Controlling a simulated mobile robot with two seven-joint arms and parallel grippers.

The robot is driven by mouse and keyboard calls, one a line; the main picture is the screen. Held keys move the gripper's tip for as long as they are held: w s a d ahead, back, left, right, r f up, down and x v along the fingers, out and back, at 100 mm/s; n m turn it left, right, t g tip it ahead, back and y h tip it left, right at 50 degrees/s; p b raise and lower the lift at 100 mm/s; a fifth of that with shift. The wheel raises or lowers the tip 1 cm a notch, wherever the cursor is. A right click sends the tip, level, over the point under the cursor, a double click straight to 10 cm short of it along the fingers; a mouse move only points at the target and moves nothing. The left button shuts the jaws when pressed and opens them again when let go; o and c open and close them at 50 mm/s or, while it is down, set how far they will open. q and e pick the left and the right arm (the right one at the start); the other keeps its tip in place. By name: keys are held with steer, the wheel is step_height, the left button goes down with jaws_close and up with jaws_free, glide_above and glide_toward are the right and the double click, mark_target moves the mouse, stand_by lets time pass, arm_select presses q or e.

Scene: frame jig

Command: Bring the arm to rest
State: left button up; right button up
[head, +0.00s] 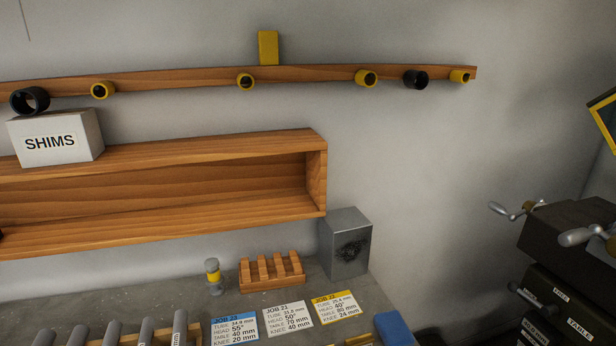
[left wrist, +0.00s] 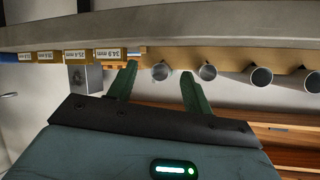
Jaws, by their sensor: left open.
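My left gripper (left wrist: 159,68) shows in the left wrist view, with its two dark green fingers spread apart. No object is held between the fingers. A round grey tube end shows in the gap, beyond the fingertips; I cannot tell how far away it is. Neither arm nor gripper shows in the head view. My right gripper is in neither view.
Several grey tubes (head: 147,331) lie on a wooden rack; tube ends (left wrist: 261,78) also show in the wrist view. The bench holds job cards (head: 288,317), a slotted wooden block (head: 272,271) and a metal block (head: 345,243). A wooden shelf (head: 150,226) hangs above.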

arm_select(q)
steer(key=s+f+g, duration=0.6)
steer(key=s+f, duration=0.1)
steer(key=s, duration=0.5)
steer(key=s+f+g, duration=0.6)
steer(key=s, duration=0.6)
steer(key=w+d+f+t+h+p, duration=0.1)
steer(key=w+d+f+t+h, duration=0.1)
steer(key=w+f+t, duration=0.5)
steer(key=shift+w+d+f+t+h, duration=0.15)
steer(key=shift+w+f+t+h, duration=0.2)
steer(key=shift+t, duration=0.25)
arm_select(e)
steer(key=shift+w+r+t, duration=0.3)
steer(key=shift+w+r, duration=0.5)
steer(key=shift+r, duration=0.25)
